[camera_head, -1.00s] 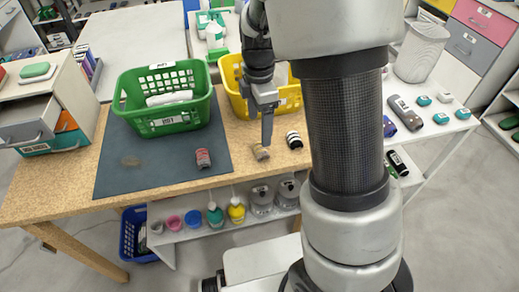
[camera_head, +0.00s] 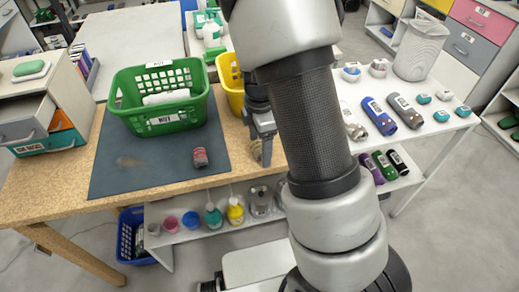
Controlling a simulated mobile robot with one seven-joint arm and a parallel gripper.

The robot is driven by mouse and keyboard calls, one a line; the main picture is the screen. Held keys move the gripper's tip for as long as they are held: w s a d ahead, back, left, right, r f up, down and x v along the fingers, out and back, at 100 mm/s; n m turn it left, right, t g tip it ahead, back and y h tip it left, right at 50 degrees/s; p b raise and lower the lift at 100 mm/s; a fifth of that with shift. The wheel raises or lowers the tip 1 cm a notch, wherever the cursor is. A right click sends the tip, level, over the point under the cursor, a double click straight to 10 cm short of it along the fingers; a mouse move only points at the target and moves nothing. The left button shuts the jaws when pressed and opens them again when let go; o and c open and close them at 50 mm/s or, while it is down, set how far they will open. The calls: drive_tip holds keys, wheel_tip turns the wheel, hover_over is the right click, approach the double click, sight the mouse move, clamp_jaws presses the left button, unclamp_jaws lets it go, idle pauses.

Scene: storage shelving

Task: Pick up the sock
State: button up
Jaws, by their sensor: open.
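A small tan rolled item (camera_head: 256,152), which looks like a rolled sock, lies near the front edge of the wooden table. My gripper (camera_head: 266,153) points down at it, with its fingers at or around it; it partly hides the item, and I cannot tell whether they touch. The jaws are open. A red and grey roll (camera_head: 200,157), perhaps another sock, lies on the dark mat to the left. My arm hides the table just right of the gripper.
A green basket (camera_head: 128,112) holding something white stands on the dark mat (camera_head: 110,180). A yellow basket (camera_head: 235,100) is behind my gripper. Rolled items, including a blue one (camera_head: 378,116), lie on the white table at right. Pots and bottles stand on the shelf below.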

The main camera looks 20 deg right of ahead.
drive_tip(key=c, duration=1.1)
drive_tip(key=shift+c, duration=0.2)
